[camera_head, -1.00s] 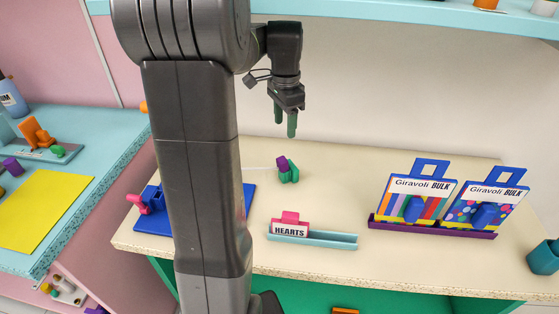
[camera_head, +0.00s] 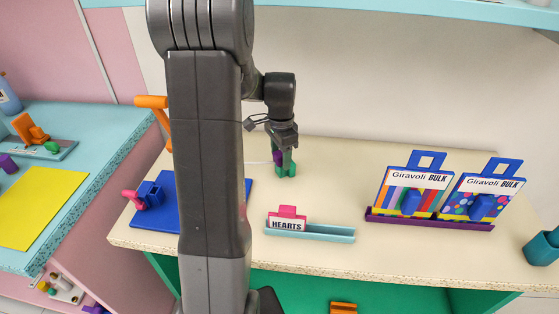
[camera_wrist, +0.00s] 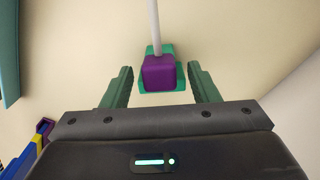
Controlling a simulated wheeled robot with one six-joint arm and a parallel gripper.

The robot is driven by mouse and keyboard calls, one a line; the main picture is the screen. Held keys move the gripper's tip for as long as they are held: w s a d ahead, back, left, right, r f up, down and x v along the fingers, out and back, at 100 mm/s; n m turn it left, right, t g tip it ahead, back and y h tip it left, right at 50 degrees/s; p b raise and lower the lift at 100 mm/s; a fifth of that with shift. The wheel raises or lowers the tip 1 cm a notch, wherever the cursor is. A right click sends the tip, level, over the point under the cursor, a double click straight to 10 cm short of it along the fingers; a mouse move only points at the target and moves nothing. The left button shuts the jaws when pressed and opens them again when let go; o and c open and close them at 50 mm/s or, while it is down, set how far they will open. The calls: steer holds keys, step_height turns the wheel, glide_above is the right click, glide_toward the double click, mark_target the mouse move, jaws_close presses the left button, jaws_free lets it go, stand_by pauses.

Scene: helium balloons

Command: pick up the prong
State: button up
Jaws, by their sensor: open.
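The prong appears to be the thin pale rod with a purple block (camera_wrist: 159,73) at its end; the block also shows in the head view (camera_head: 277,157). It sits at a green holder (camera_wrist: 168,50) on the cream counter, also seen in the head view (camera_head: 287,170). My gripper (camera_wrist: 159,68) is open, with one green finger on each side of the purple block and gaps visible on both sides. In the head view my gripper (camera_head: 284,152) is low over the holder and partly hides it. I cannot tell the exact height of the fingertips.
A pale blue tray (camera_head: 330,236) with a pink-clipped HEARTS card (camera_head: 287,223) lies in front. Two Giravoli BULK packs (camera_head: 410,190) stand in a purple rack (camera_head: 425,220) at the right. A blue board (camera_head: 165,212) is at the left, partly hidden by my arm.

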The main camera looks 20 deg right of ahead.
steer(key=c, duration=1.1)
steer(key=shift+r, duration=0.45)
step_height(320, 180, up, 12)
steer(key=s+a, duration=0.3)
steer(key=s, duration=0.2)
steer(key=s+a, duration=0.3)
steer(key=s, duration=0.2)
steer(key=s+a+f+b, duration=0.1)
steer(key=s+a, duration=0.2)
steer(key=s, duration=0.2)
steer(key=shift+s+a, duration=0.2)
